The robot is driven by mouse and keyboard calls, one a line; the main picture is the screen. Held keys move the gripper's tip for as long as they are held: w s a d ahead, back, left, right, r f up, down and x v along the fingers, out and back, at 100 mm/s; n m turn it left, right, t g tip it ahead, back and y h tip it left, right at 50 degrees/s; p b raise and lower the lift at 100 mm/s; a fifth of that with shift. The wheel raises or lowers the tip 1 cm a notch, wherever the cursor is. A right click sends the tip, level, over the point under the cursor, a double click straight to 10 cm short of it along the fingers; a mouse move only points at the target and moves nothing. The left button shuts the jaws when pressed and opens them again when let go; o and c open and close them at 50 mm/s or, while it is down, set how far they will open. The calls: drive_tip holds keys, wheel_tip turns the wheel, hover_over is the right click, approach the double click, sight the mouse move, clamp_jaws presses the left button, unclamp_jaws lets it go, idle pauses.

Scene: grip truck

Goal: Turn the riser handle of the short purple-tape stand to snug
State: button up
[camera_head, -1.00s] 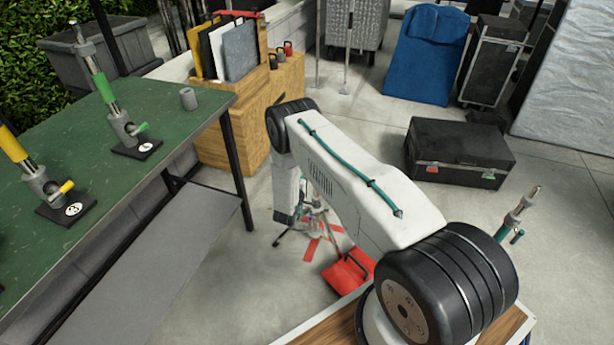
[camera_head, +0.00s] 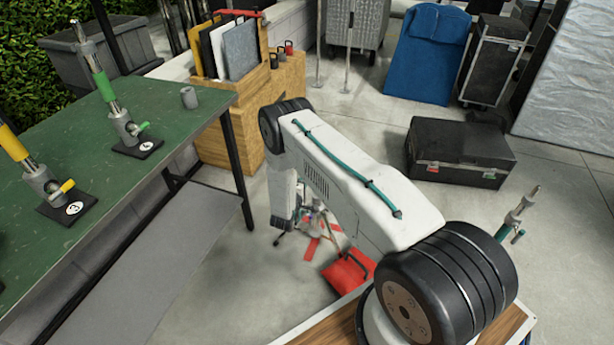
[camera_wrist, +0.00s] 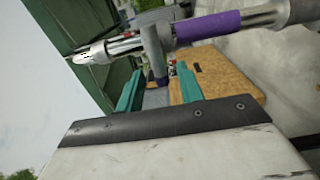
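The purple-tape stand shows only in the wrist view, as a metal riser tube with a purple tape band (camera_wrist: 208,27) running across the top. In the head view my arm hides most of the area around the gripper, and I cannot make out the purple tape there.
A green table (camera_head: 75,150) with green-tape and yellow-tape stands is at left. A wooden cabinet (camera_head: 232,140) stands behind. A red bag (camera_head: 347,272) lies on the floor near my arm.

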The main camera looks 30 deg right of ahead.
drive_tip(key=v, duration=0.5)
idle(0.4)
